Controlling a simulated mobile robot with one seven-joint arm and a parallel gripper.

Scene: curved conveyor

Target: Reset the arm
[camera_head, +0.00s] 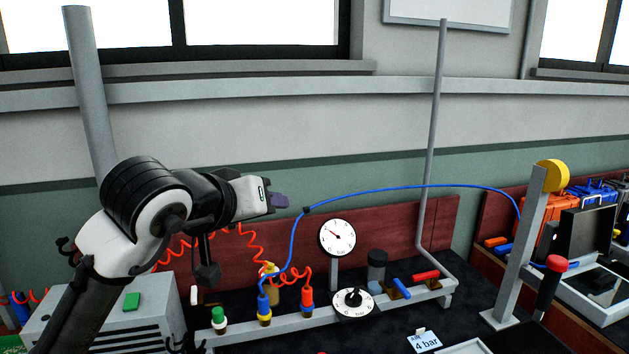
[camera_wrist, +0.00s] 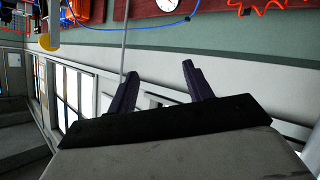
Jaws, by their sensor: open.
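My arm reaches in from the lower left in the head view. My gripper (camera_head: 279,201) points to the right, raised above the bench in front of the red back panel. In the wrist view my gripper (camera_wrist: 160,85) shows two dark fingers spread apart with nothing between them. It is open and empty. The wrist view looks past the fingers at the wall and windows and appears turned over.
Below stand a round gauge (camera_head: 337,237), a dial (camera_head: 353,302) and coloured hose fittings (camera_head: 264,306). A blue hose (camera_head: 400,188) arcs right of my gripper. A grey pole (camera_head: 434,140) and a post with a yellow knob (camera_head: 552,175) stand farther right.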

